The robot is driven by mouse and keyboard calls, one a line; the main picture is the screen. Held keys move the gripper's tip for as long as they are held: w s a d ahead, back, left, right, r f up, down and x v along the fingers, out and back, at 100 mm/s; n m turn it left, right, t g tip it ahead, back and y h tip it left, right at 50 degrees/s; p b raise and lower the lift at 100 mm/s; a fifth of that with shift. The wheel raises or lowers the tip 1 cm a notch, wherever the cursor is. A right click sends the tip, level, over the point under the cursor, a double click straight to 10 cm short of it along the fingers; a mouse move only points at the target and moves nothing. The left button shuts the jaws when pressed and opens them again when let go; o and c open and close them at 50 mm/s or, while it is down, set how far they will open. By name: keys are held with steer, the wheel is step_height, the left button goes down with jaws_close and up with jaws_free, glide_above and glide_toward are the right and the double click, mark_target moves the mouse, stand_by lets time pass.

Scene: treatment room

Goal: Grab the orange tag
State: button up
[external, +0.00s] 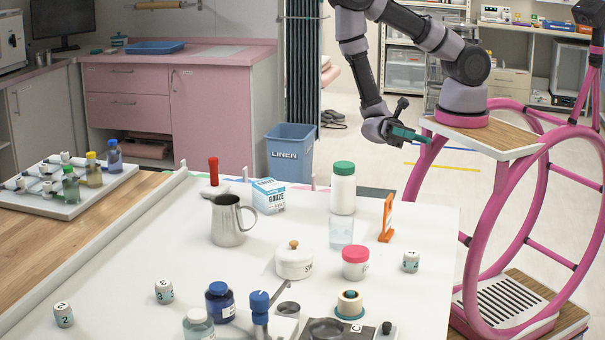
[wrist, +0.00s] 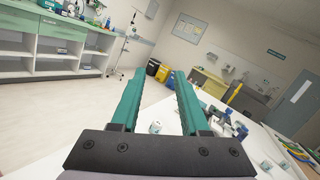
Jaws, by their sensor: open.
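My gripper (external: 412,135) is in the air behind and above the tag, past the table's far edge. In the wrist view my gripper (wrist: 157,80) shows two teal fingers wide apart with nothing between them. I cannot surely pick out the tag in the wrist view.
A pink-lidded jar (external: 356,263), a white sugar-type pot (external: 294,262) and a small numbered cup (external: 411,261) stand near the tag. A metal jug (external: 229,222) and gauze box (external: 268,195) are farther left. The table right of the tag is mostly clear.

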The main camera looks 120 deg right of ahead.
step_height(320, 180, down, 10)
steer(key=w+d+m+t+h, duration=0.2)
steer(key=m+t+h, duration=0.2)
steer(key=m+t, duration=0.4)
steer(key=m+t+h, duration=0.2)
steer(key=m+h, duration=0.2)
glide_toward(385, 219)
steer(key=v, duration=0.3)
steer(key=shift+s+f, duration=0.1)
steer(key=shift+s, duration=0.35)
steer(key=shift+w+a+f+h, duration=0.1)
steer(key=shift+f+h, duration=0.05)
steer(key=shift+h, duration=0.15)
steer(key=x, duration=0.4)
steer(key=shift+w+a, duration=0.25)
steer(key=x, duration=0.5)
steer(key=shift+w+r, duration=0.35)
steer(key=shift+r, duration=0.05)
jaws_close()
